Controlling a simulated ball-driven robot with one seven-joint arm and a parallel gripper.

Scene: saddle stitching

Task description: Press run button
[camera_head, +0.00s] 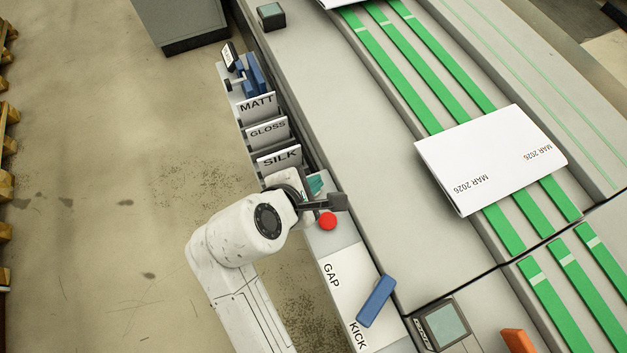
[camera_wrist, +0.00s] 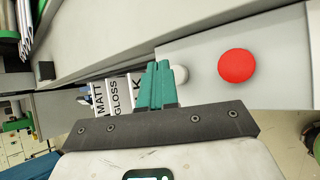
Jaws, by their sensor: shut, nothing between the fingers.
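My gripper (camera_head: 317,183) is shut and empty, its teal fingers over the narrow control panel beside the machine. In the wrist view the fingers (camera_wrist: 157,68) are together. A pale round knob or button (camera_wrist: 181,74) shows just right of the fingers and is partly hidden by them. A round red button (camera_wrist: 237,66) lies further right on the grey panel; in the head view the red button (camera_head: 328,221) is just below my gripper. No label reading run is visible, and I cannot tell whether the fingers touch the pale button.
Racks marked MATT (camera_head: 257,105), GLOSS (camera_head: 267,131) and SILK (camera_head: 279,158) stand beyond my gripper. A blue lever (camera_head: 376,301) sits by the GAP and KICK labels. A small screen (camera_head: 442,325) is nearby. A printed sheet (camera_head: 490,160) lies across green belts.

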